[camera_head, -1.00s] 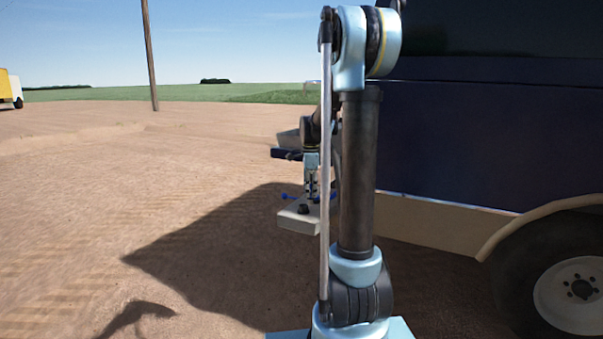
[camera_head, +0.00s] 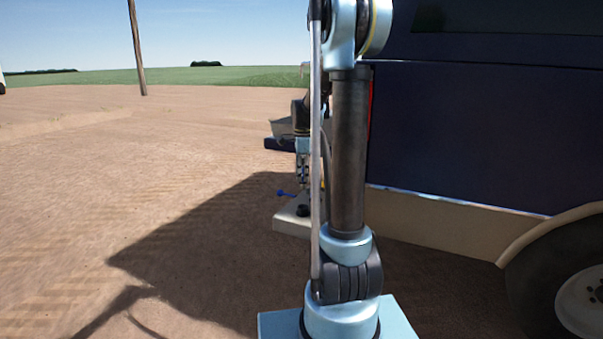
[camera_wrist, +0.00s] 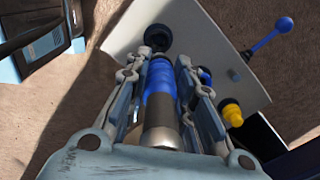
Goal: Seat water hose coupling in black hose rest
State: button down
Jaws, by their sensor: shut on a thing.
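My gripper (camera_wrist: 158,78) is shut on the water hose coupling (camera_wrist: 160,88), which has a blue sleeve and a grey metal part and lies between the two fingers. In the wrist view its far end points toward a round black fitting (camera_wrist: 158,37) on a pale panel (camera_wrist: 205,30), which looks like the black hose rest. I cannot tell whether the coupling touches it. In the head view, my gripper (camera_head: 303,172) is small and partly hidden behind my arm, just above the same panel (camera_head: 290,224) and black fitting (camera_head: 303,210).
A blue lever (camera_wrist: 270,35) and a yellow cap (camera_wrist: 232,115) are at the panel's right side. A dark blue vehicle (camera_head: 460,140) with a wheel (camera_head: 575,290) stands at the right. Open dirt ground (camera_head: 130,180) lies to the left.

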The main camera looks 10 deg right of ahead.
aim_at(302, 188)
jog(key=shift+s+f, duration=0.1)
jog(key=shift+f, duration=3.05)
jog(key=shift+f, duration=2.15)
jog(key=c, duration=1.3)
grip_release()
